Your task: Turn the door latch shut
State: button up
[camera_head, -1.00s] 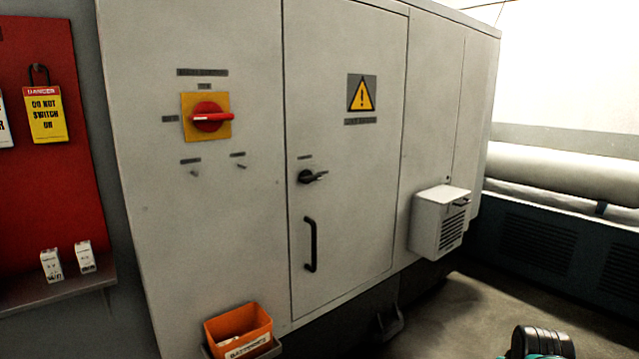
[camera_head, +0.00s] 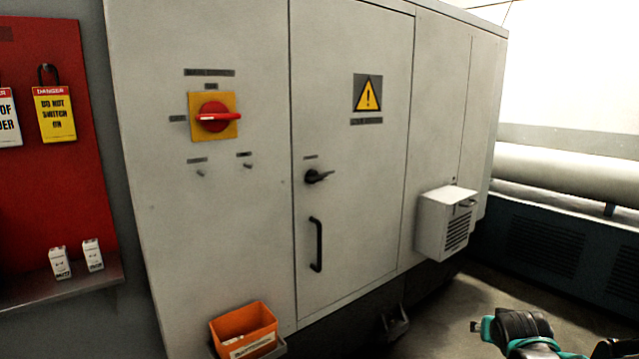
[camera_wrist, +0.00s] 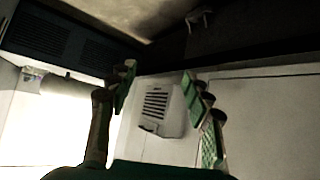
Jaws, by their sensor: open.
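The door latch (camera_head: 318,176) is a small black lever on the left side of the grey cabinet door (camera_head: 370,210), above a black vertical pull handle (camera_head: 316,245). Its lever points to the right, roughly level. The door sits flush with the cabinet front. In the head view only part of my arm shows at the bottom right, well away from the latch. In the wrist view my gripper (camera_wrist: 160,98) is open and empty, its green-padded fingers apart. The latch is not visible in the wrist view.
A white vented box (camera_head: 447,222) juts from the cabinet front, right of the door; it also shows beyond my fingers in the wrist view (camera_wrist: 163,108). A red rotary switch (camera_head: 213,117) is left of the door. An orange bin (camera_head: 243,331) sits below. Floor at right is clear.

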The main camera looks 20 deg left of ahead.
jog(key=o, duration=0.5)
jog(key=w+a+r+t, duration=0.1)
jog(key=w+a+r, duration=0.1)
jog(key=w+a+r+t+y, duration=0.1)
jog(key=w+a+r, duration=0.1)
jog(key=r, duration=0.1)
jog(key=w+a+r+n+t+y, duration=0.1)
jog(key=w+a+r+t, duration=0.1)
jog(key=shift+w+a+r, duration=0.15)
jog(key=shift+a+r, duration=0.2)
jog(key=shift+a, duration=0.05)
jog(key=shift+c, duration=0.2)
jog(key=shift+o, duration=0.4)
jog(key=w+a+r+n+t+y, duration=0.1)
jog(key=a+r+n+t+y, duration=0.1)
jog(key=a+r+y, duration=0.2)
jog(key=a+r, duration=0.3)
jog(key=a, duration=0.2)
jog(key=shift+w+r+t, duration=0.25)
jog(key=shift+t, duration=0.15)
jog(key=n+g+y, duration=0.5)
jog(key=n+y, duration=0.4)
jog(key=y, duration=0.5)
send_near(319, 181)
jog(key=x, duration=0.9)
jog(key=shift+w+a, duration=0.25)
jog(key=shift+a, duration=0.05)
jog(key=shift+c, duration=0.4)
jog(key=c, duration=1.1)
